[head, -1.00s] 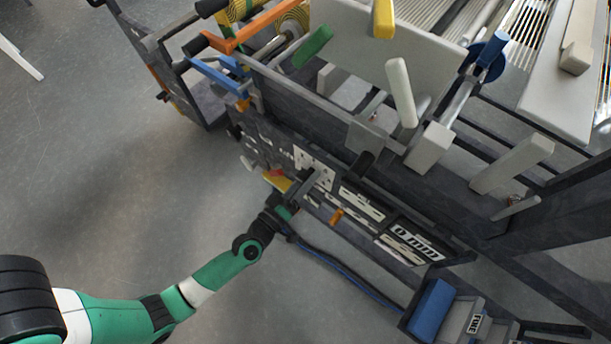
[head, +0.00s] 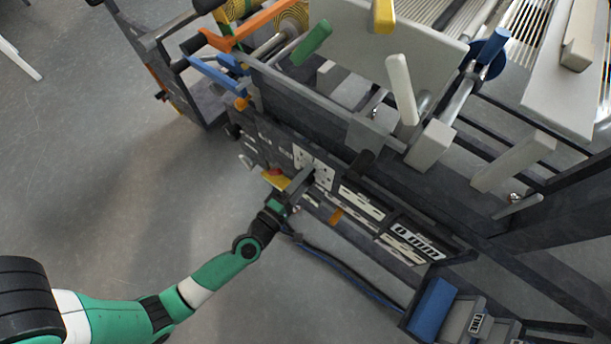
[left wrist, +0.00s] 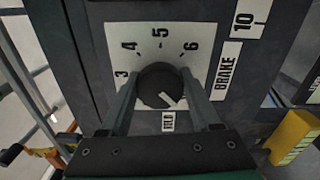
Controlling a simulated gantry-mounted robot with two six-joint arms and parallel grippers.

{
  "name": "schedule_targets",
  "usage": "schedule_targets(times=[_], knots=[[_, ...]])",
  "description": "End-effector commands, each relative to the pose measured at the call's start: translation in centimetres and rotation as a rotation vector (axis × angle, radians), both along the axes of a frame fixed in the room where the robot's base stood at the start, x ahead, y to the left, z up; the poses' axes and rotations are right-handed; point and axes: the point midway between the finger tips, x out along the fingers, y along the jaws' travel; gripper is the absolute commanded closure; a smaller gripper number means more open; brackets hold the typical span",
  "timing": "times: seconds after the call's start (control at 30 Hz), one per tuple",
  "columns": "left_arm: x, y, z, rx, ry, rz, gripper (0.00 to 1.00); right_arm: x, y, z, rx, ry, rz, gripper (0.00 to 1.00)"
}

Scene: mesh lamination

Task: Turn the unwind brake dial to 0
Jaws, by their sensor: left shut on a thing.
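In the left wrist view, a round black dial (left wrist: 158,84) sits on a white scale plate (left wrist: 122,38) with the figures 3, 4, 5 and 6 readable. A white pointer mark on the dial points to the lower right; I see no 0. The word BRAKE stands on a label (left wrist: 225,72) beside the plate. My left gripper (left wrist: 163,90) is shut on the dial, one finger on each side. In the head view my left gripper (head: 302,181) reaches the white plate (head: 322,168) on the machine's side panel and hides the dial. My right gripper is not in view.
A red knob on a yellow base (head: 275,180) lies close left of my left gripper. A blue block (head: 431,305) stands at lower right. Open grey floor lies left.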

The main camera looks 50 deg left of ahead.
Motion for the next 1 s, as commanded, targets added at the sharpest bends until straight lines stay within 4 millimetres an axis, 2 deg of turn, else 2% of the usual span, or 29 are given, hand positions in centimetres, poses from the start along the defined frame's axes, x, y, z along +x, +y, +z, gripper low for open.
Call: schedule_targets(times=[0.53,0.57,0.6,0.7,0.73,1.0], knots=[[0.01,0.0,0.08,-0.032,-0.007,0.0,0.92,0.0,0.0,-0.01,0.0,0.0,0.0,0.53],[0.01,0.0,0.09,-0.032,-0.007,0.0,0.35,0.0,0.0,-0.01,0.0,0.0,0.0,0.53],[0.01,0.0,0.09,-0.031,-0.007,0.0,0.28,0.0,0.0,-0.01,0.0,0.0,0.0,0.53],[0.01,0.0,0.07,-0.03,-0.007,0.0,0.1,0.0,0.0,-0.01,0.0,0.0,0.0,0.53],[0.01,0.0,0.07,-0.03,-0.007,0.0,0.06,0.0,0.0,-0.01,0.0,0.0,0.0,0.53],[-0.06,-0.02,0.02,-0.029,-0.006,0.0,0.06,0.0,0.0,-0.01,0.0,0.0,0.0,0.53]])
